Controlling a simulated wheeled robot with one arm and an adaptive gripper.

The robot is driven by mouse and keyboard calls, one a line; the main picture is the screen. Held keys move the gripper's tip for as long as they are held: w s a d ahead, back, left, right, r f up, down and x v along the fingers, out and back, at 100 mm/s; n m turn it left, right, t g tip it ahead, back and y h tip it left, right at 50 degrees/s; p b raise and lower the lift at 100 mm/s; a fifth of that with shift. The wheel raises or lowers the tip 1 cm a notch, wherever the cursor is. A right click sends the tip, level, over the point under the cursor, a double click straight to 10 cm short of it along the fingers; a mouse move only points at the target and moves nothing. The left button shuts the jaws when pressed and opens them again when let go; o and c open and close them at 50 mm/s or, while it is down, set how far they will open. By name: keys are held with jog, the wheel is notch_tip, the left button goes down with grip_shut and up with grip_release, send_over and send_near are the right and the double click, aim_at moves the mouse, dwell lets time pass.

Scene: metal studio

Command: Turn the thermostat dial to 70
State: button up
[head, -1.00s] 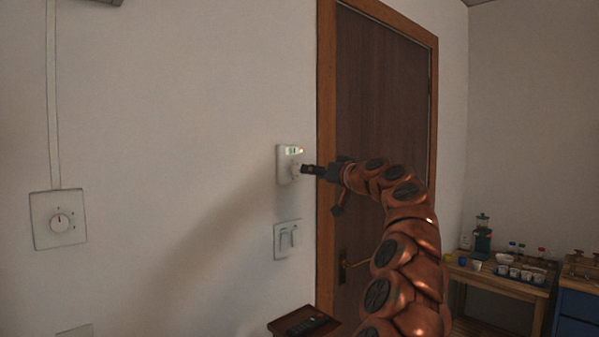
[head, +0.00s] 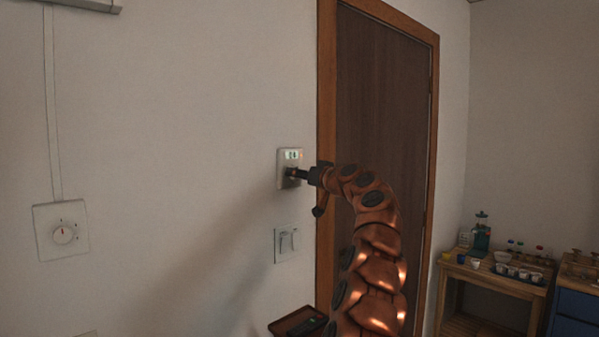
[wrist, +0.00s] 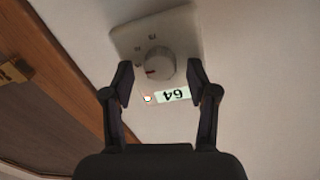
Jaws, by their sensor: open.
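The thermostat (head: 285,157) is a pale box on the wall left of the door, with a lit display on its upper part. In the wrist view the thermostat (wrist: 185,28) appears upside down. Its round dial (wrist: 160,63) has a dark red mark, and the display (wrist: 173,95) seems to read 64, with an orange light beside it. My gripper (wrist: 158,80) is open, one finger on each side of the dial in the picture; contact cannot be told. In the head view my gripper (head: 297,174) is at the thermostat's lower part and hides the dial.
A wall switch (head: 287,242) sits below the thermostat. Another wall dial (head: 63,233) is at the far left. The wooden door (head: 385,130) is right of the thermostat. A small shelf (head: 285,322) is below, and a table (head: 468,271) with cups stands at right.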

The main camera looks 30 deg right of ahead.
jog(key=shift+w, duration=0.2)
jog(key=shift+c, duration=0.2)
grip_shut()
dwell(0.4)
jog(key=shift+r+m+p, duration=0.1)
jog(key=shift+m+p, duration=3)
jog(key=shift+m, duration=1)
jog(key=shift+d, duration=0.1)
